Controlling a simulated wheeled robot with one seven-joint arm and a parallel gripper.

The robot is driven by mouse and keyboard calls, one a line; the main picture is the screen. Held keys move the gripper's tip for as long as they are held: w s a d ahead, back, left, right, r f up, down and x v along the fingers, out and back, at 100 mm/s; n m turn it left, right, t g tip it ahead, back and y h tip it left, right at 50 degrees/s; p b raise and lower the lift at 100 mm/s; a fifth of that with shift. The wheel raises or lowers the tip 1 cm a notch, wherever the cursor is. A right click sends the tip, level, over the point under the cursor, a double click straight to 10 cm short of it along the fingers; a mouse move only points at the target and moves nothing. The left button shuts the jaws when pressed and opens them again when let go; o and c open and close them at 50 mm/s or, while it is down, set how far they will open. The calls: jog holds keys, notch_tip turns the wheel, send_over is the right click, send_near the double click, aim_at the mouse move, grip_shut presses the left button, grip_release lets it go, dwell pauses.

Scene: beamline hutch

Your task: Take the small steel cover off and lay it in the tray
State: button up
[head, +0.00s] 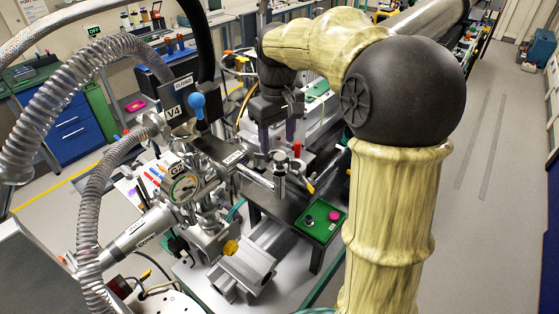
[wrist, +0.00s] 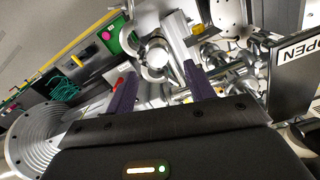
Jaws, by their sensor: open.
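My gripper (head: 277,140) points down with its two purple fingers apart and nothing between them. A small round steel piece (head: 280,166), which looks like the cover, stands at the end of a steel pipe just below the fingers. In the wrist view its round top (wrist: 157,54) lies just beyond and between the fingertips (wrist: 160,74), apart from them. The green tray (head: 321,233) sits to the lower right of it, holding a magenta piece (head: 334,215) and a small dark round piece (head: 308,218). The tray also shows in the wrist view (wrist: 127,38).
A pressure gauge (head: 184,188) and valve pipework stand left of my gripper, with a blue-knobbed lever (head: 197,104) above. A red knob (head: 297,149) is close to the fingers on the right. Corrugated hoses (head: 62,98) fill the left side. Open floor lies at right.

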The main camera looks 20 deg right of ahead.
aim_at(279, 156)
jog(key=shift+d+f+p, duration=0.15)
jog(key=shift+f+p, duration=1.05)
jog(key=shift+f, duration=1.4)
jog(key=shift+c, duration=0.4)
jog(key=c, duration=1)
